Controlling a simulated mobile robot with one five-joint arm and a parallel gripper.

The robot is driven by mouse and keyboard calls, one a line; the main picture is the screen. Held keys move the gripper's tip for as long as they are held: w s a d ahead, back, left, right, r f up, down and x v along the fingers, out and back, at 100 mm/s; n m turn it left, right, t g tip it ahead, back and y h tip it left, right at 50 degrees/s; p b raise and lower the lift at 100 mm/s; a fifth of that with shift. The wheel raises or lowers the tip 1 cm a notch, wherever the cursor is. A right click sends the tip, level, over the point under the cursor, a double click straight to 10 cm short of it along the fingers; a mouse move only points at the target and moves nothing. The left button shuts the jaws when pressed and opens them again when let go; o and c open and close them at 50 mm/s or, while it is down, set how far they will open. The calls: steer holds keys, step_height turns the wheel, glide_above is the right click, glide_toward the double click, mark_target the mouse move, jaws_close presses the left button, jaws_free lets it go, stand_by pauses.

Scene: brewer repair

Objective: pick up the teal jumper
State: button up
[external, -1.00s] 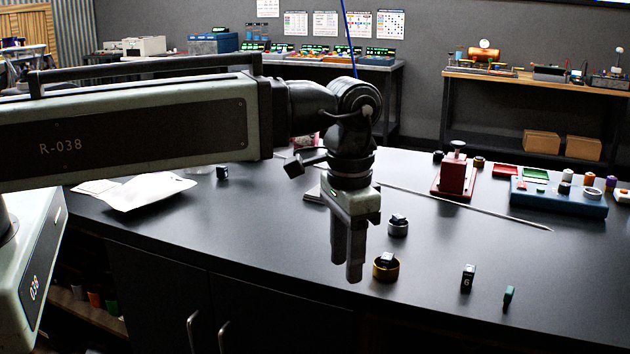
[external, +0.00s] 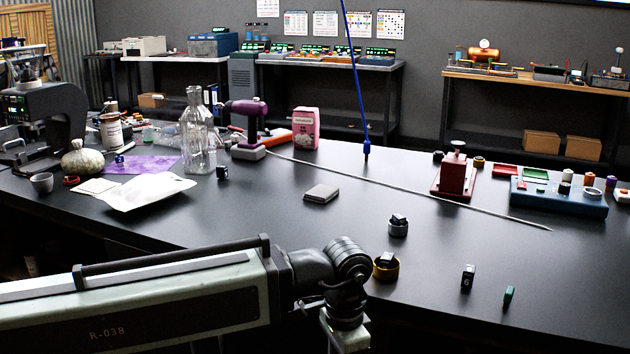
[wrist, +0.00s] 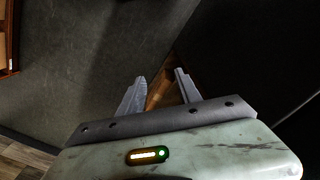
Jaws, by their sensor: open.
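The teal jumper (external: 508,296) is a small teal block with a dark lower part. It stands upright near the front edge of the black table, at the right in the external view. My gripper is low in front of the table's front edge, left of the jumper and well apart from it. Its fingers are cut off at the bottom of the external view. In the wrist view my gripper (wrist: 161,75) shows two separated fingers with nothing between them. The jumper does not show in the wrist view.
A black block marked 6 (external: 467,278) stands just left of the jumper. A brass ring (external: 386,273) and a grey ring (external: 398,230), each holding a dark block, are further left. A red device (external: 453,174) and a blue rack (external: 560,197) stand behind. The table right of the jumper is clear.

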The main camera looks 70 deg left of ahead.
stand_by(0.3)
steer(key=shift+o, duration=1.3)
